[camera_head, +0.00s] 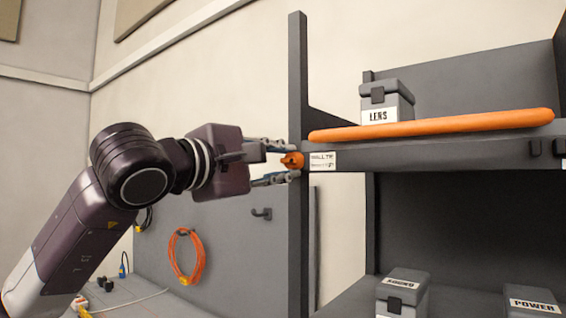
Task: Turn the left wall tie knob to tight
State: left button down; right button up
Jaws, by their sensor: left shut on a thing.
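The left wall tie knob (292,160) is a small orange knob on the dark shelf post, at the left end of the upper shelf. A white label reading "WALL TIE" (322,161) sits just right of it. My left gripper (287,162) reaches in from the left, with one finger above the knob and one below, shut on it. The fingers partly hide the knob, and its turn position cannot be read. My right gripper is not in view.
The upper shelf (430,155) carries a grey LENS case (388,103) behind an orange bar (435,125). Grey cases (402,291) stand on the lower shelf. An orange cable coil (186,257) hangs on the panel behind, near a hook (262,213).

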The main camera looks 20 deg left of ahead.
pick_arm(q)
jog(key=c, duration=1.6)
grip_release()
jog(key=shift+s, duration=0.1)
jog(key=v, duration=1.2)
jog(key=shift+f, duration=0.1)
